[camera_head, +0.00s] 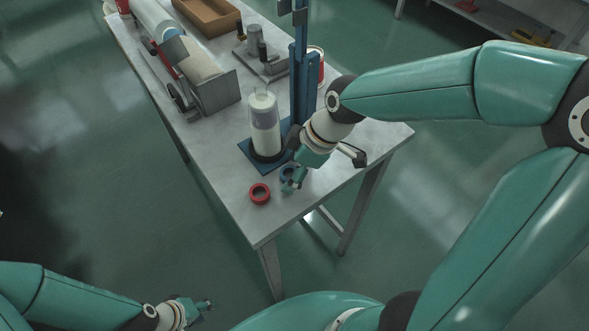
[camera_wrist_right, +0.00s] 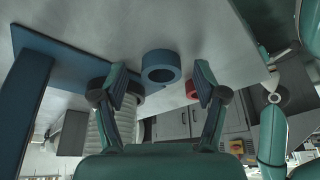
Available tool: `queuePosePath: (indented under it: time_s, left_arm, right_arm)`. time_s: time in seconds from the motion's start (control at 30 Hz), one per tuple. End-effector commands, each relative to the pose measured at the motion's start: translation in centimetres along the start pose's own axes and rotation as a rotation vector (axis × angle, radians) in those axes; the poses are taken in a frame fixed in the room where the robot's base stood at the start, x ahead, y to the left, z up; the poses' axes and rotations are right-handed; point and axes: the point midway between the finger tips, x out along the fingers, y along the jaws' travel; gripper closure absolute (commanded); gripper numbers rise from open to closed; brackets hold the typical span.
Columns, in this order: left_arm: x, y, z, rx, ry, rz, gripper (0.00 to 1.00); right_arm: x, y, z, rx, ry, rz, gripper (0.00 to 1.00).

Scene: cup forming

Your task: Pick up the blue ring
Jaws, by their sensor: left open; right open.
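The blue ring (camera_head: 286,173) sits on the grey workbench (camera_head: 222,165) and is partly hidden by my right gripper (camera_head: 294,180) in the head view. In the right wrist view the blue ring (camera_wrist_right: 160,58) shows whole, lying across the gap between the two spread fingertips of my right gripper (camera_wrist_right: 162,82). The gripper is open and empty. I cannot tell whether a finger touches the ring. A red ring (camera_head: 260,200) lies just left of it, and also shows by the right finger in the wrist view (camera_wrist_right: 191,89). My left gripper (camera_head: 203,306) is open, low and away from the bench.
A blue stand (camera_head: 303,88) with a blue base plate rises behind the rings and holds a clear cylinder with white contents (camera_head: 266,135). A grey machine (camera_head: 205,80), a brown tray (camera_head: 207,14) and a red-and-white can (camera_head: 317,66) stand farther back. The front bench corner is clear.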

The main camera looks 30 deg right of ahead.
Motion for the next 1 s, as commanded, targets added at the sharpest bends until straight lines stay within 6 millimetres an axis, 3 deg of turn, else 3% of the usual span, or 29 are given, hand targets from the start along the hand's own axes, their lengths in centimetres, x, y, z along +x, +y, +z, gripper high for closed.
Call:
queuePosePath:
  time_s: [0.1, 0.37, 0.77, 1.0]
  left_arm:
    - [0.0, 0.0, 0.0, 0.000, 0.000, 0.000, 0.59]
    - [0.0, 0.0, 0.0, 0.000, 0.000, 0.000, 0.59]
    - [0.0, 0.0, 0.0, 0.000, 0.000, 0.000, 0.59]
    - [0.0, 0.0, 0.0, 0.000, 0.000, 0.000, 0.59]
  right_arm:
    - [0.0, 0.0, 0.0, 0.000, 0.000, 0.000, 0.32]
    - [-0.1, 0.0, 0.0, 0.000, 0.000, 0.001, 0.74]
    - [-0.3, 0.1, -0.1, 0.001, 0.001, 0.002, 0.74]
    - [-2.0, 0.1, -0.8, -0.001, 0.003, 0.004, 0.74]
